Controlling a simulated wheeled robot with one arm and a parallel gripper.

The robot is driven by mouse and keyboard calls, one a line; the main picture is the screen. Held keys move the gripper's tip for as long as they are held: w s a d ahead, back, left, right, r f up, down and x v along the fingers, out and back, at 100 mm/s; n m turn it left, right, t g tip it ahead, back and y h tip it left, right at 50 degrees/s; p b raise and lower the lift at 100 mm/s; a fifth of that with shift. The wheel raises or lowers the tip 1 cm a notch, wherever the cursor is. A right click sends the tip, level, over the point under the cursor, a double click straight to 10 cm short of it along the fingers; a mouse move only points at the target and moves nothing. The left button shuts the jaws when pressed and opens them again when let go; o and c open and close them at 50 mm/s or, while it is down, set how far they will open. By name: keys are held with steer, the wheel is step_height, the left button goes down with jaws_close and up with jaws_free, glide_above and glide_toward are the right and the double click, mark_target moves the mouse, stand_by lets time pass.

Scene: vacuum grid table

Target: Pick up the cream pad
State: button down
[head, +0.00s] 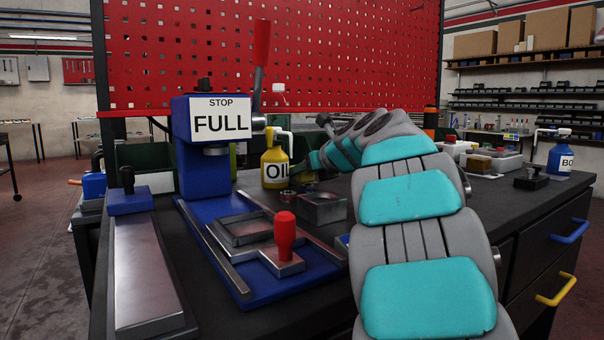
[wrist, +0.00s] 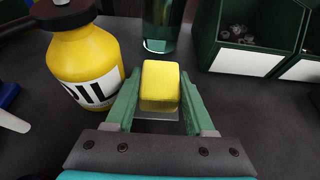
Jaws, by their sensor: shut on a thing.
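My gripper (wrist: 159,88) is shut on a small yellow block-like pad (wrist: 160,82), with one green finger on each side of it. The pad looks yellow here rather than cream. A pale grey strip shows just below it; I cannot tell whether the pad touches anything underneath. In the head view my arm hides most of the gripper and the pad. No separate cream pad can be clearly made out.
A yellow oil bottle (wrist: 84,58) stands close left of my gripper, also in the head view (head: 274,166). A dark green bottle (wrist: 163,26) is just beyond. Green bins (wrist: 236,62) stand at right. A blue press (head: 200,150) stands left on the table.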

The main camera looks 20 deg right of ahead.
steer(key=shift+r, duration=0.1)
steer(key=shift+r+p, duration=0.3)
steer(key=shift+r, duration=0.25)
step_height(320, 180, up, 3)
steer(key=shift+f+p, duration=0.2)
steer(key=shift+p, duration=0.4)
steer(key=s+d, duration=0.2)
steer(key=s, duration=0.2)
steer(key=s+d, duration=0.2)
steer(key=s, duration=0.2)
steer(key=s+d+r, duration=0.1)
steer(key=s+d, duration=0.2)
steer(key=s, duration=0.2)
steer(key=shift+r+p, duration=0.1)
steer(key=shift+p, duration=0.25)
steer(key=shift+s+d, duration=0.3)
steer(key=shift+s, duration=0.3)
